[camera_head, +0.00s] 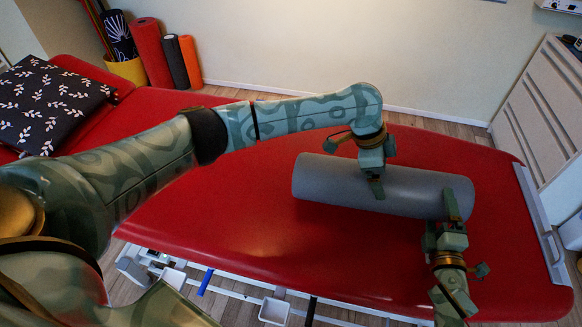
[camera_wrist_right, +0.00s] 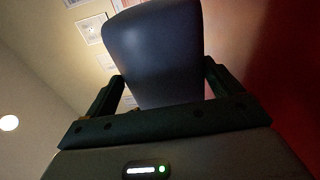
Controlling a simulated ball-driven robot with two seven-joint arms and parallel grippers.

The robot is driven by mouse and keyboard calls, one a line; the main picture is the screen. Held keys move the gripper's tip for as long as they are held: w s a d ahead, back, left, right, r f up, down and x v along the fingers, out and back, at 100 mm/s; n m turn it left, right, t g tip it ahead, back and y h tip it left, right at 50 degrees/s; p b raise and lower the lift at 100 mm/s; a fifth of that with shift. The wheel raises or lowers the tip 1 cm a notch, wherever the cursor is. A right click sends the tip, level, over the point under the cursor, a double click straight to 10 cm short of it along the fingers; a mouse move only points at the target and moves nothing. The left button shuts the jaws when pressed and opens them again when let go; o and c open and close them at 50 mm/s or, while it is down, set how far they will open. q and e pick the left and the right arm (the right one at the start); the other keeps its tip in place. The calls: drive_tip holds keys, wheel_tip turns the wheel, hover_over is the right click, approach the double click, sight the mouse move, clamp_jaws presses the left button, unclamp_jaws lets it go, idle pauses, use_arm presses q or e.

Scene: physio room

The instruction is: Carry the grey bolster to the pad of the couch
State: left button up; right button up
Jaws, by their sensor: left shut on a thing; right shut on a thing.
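The grey bolster (camera_head: 330,180) lies lengthwise over the red pad of the couch (camera_head: 240,215) in the head view. I cannot tell whether it touches the pad or hangs just above it. My left gripper (camera_head: 376,188) is shut on the bolster near its middle, from the far side and above. My right gripper (camera_head: 448,212) is shut on the bolster near its right end, from the near side. In the right wrist view the bolster (camera_wrist_right: 155,50) rises between the two fingers of the right gripper (camera_wrist_right: 165,88). Part of its underside is hidden.
A black leaf-patterned cushion (camera_head: 50,103) lies on the couch's left end. Rolled mats (camera_head: 152,52) stand in a yellow bin (camera_head: 127,70) and beside it behind the couch. A drawer cabinet (camera_head: 545,105) stands at the right. The pad left of the bolster is clear.

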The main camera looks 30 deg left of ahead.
use_arm(q)
drive_tip(key=shift+f, duration=0.15)
use_arm(e)
drive_tip(key=shift+a+r, duration=0.2)
